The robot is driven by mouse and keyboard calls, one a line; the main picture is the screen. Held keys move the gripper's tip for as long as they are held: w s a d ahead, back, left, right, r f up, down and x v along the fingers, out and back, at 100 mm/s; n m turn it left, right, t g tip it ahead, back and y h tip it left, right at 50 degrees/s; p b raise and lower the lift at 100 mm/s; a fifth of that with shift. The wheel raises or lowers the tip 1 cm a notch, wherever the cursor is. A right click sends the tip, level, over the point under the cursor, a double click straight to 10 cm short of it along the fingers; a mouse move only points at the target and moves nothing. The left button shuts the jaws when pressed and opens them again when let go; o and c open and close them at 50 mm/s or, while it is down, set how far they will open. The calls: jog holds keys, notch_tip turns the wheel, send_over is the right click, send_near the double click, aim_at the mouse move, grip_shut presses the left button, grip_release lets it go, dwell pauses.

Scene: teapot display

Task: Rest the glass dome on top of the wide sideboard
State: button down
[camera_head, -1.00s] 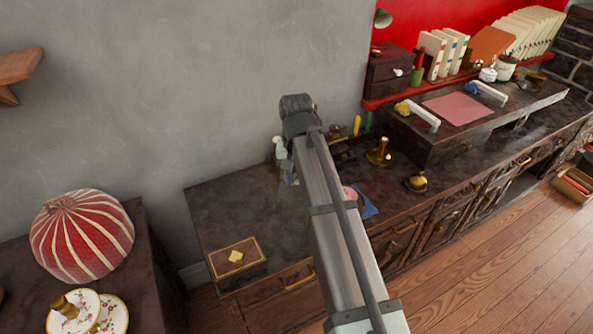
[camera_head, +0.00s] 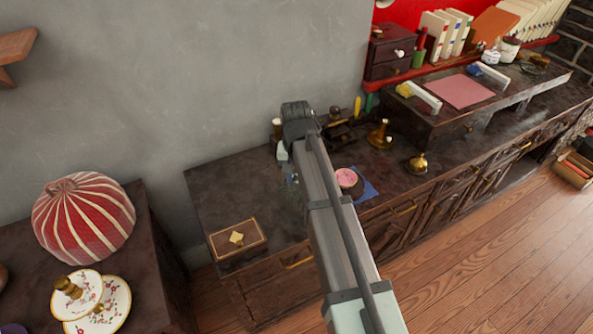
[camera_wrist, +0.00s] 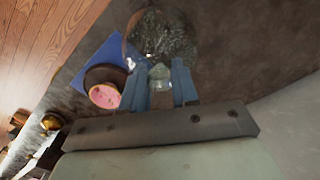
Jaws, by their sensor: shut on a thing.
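The wide sideboard (camera_head: 217,190) is dark and runs along the wall in the head view; its top also shows in the wrist view (camera_wrist: 235,55). In the wrist view my gripper (camera_wrist: 160,84) is shut on the knob of the clear glass dome (camera_wrist: 165,35). The dome is over the dark sideboard top, beside a blue cloth. Whether its rim touches the top cannot be told. In the head view my arm hides most of the gripper and dome.
A pink-topped round item (camera_head: 346,178) sits by the blue cloth (camera_head: 369,190). A brown box (camera_head: 238,239) lies at the sideboard's left front. Brass pieces (camera_head: 417,163) stand to the right. A striped red dome (camera_head: 83,218) is on another cabinet at left.

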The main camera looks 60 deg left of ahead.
jog(key=shift+f, duration=0.65)
dwell(0.8)
jog(key=c, duration=0.8)
grip_release()
jog(key=shift+o, duration=0.4)
jog(key=o, duration=0.4)
jog(key=shift+r, duration=2.95)
